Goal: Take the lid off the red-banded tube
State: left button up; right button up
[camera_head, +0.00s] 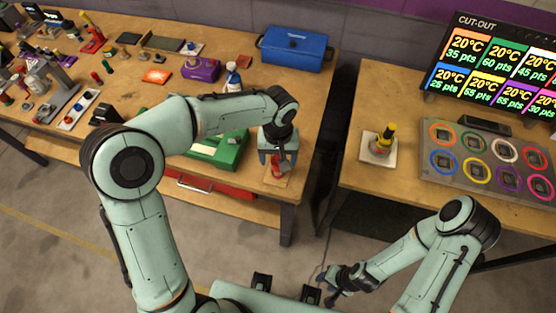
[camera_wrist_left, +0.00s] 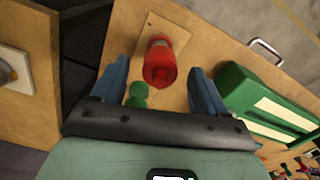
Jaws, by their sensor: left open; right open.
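A red cylindrical thing (camera_head: 279,171), which I take to be the red-banded tube, stands on a small wooden board (camera_head: 270,182) at the right front corner of the left bench. In the left wrist view the red thing (camera_wrist_left: 160,66) shows between the two blue fingers, with space on both sides. Whether its red top is a lid or a band I cannot tell. My left gripper (camera_head: 278,158) is open, pointing down over it. A small green piece (camera_wrist_left: 137,95) shows beside the red thing. My right gripper (camera_head: 331,284) is open and empty, low before the right bench.
A green case (camera_head: 226,150) lies close left of the tube. A blue box (camera_head: 295,48) and a spray bottle (camera_head: 232,76) stand behind. A gap separates the benches.

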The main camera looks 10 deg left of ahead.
pick_arm(q)
jog(key=shift+f, duration=0.8)
jog(key=c, duration=1.1)
jog(key=shift+o, duration=0.2)
